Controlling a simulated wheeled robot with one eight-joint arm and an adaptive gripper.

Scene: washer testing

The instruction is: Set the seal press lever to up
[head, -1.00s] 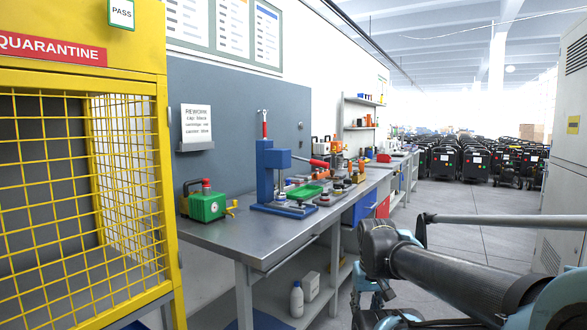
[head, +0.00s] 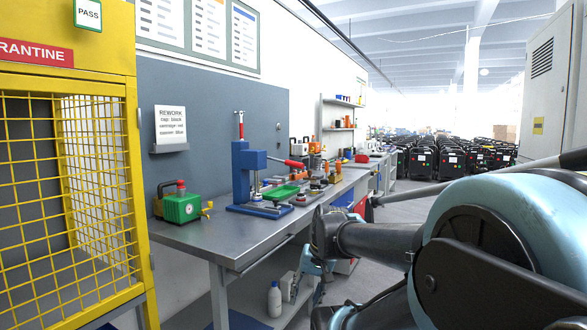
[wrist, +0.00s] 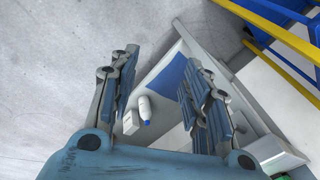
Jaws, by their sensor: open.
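The blue seal press (head: 242,176) stands on the steel bench in the head view. An arm with a red grip (head: 293,163) sticks out from its side to the right, close to level and tilted slightly down; it looks like the press lever. A second red handle with a metal top (head: 240,125) stands upright above the press. My gripper (wrist: 162,80) is open and empty in the wrist view, above the lower shelf and floor beside the bench. It is well apart from the press, which I cannot make out in the wrist view. My arm partly hides the gripper in the head view.
A green box (head: 181,208) sits at the bench's near end. A green tray (head: 282,192) and small parts crowd the bench (head: 225,237) beside the press. A yellow cage (head: 145,225) stands left. A white bottle (wrist: 145,108) and box (wrist: 130,122) are below.

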